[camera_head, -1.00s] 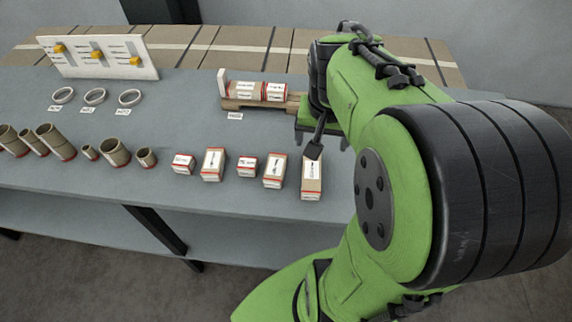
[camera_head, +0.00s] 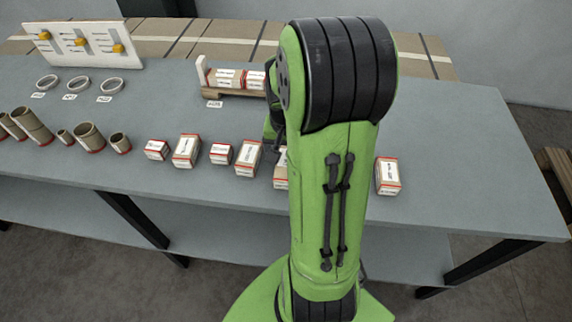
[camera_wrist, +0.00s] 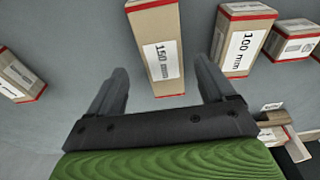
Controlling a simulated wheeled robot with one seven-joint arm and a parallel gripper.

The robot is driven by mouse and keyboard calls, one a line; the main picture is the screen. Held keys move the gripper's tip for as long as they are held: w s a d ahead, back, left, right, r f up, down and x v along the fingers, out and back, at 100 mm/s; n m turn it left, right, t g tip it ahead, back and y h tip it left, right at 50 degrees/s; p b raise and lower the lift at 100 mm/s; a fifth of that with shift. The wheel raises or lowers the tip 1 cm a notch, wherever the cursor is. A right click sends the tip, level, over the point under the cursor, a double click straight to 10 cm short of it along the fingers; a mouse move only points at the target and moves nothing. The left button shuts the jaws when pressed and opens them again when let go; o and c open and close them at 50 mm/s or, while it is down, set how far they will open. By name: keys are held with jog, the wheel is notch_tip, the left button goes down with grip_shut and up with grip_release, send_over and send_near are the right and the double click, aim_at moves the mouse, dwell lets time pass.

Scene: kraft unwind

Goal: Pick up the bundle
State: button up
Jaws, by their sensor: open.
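No thing is clearly marked as the bundle; the nearest likeness is a pair of white-labelled boxes (camera_head: 227,79) lying on a wooden stand at the back of the table. In the wrist view my gripper (camera_wrist: 161,66) is open and empty. A carton labelled 150 mm (camera_wrist: 163,62) shows between its fingers; I cannot tell how far beyond them it is. The same carton (camera_head: 280,171) is mostly hidden behind my arm in the head view. My fingers are hidden there too.
A 100 mm carton (camera_wrist: 241,42) stands beside the right finger. Another carton (camera_head: 388,176) stands alone at right. Cardboard tubes (camera_head: 88,136), white rings (camera_head: 78,84) and a panel with yellow sliders (camera_head: 82,45) are at left. The table's right end (camera_head: 470,165) is clear.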

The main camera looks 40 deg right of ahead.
jog(key=f, duration=0.1)
jog(key=f+b, duration=0.1)
jog(key=f, duration=0.1)
jog(key=w+f, duration=0.1)
jog(key=f, duration=0.1)
jog(key=shift+d+f+b, duration=0.1)
jog(key=shift+d+b, duration=0.2)
jog(key=shift+b, duration=0.05)
jog(key=c, duration=1.4)
jog(key=shift+c, duration=0.2)
jog(key=shift+r, duration=0.2)
